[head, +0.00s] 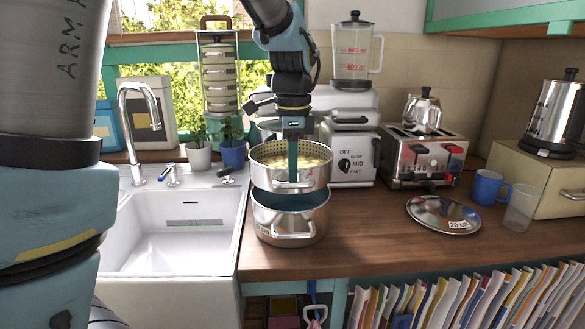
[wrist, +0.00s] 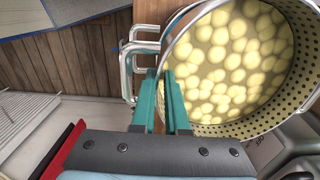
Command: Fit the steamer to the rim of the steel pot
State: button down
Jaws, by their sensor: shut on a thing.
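The steamer (head: 262,173) is a steel basket with a perforated band, and it shows in the wrist view (wrist: 286,118) full of round yellow pieces. It hangs above the steel pot (head: 268,225), with a dark gap between its base and the pot's rim. It looks roughly level and nearly over the pot. The wrist view shows the green fingers (wrist: 172,100) at the steamer's wall beside the wire handles. The pot's inside is mostly hidden.
A white sink (head: 180,240) lies left of the pot. A steel lid (head: 443,214) lies on the wooden counter to the right, before a blue mug (head: 487,187) and a clear cup (head: 521,207). A toaster (head: 424,155) and blender (head: 353,50) stand behind. Counter between pot and lid is clear.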

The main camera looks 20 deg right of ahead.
aim_at(292, 193)
jog(key=shift+w+r+p, duration=0.1)
jog(key=shift+p, duration=0.75)
jog(key=shift+f+p, duration=0.25)
jog(key=shift+p, duration=0.2)
jog(key=shift+f, duration=0.1)
jog(key=shift+f+b, duration=0.95)
jog(key=shift+f, duration=0.7)
jog(key=shift+f, duration=0.25)
jog(key=c, duration=0.8)
grip_release()
jog(key=shift+f, duration=0.1)
jog(key=shift+c, duration=0.2)
notch_tip(292, 193, up, 11)
jog(key=b, duration=0.2)
jog(key=shift+b, duration=0.4)
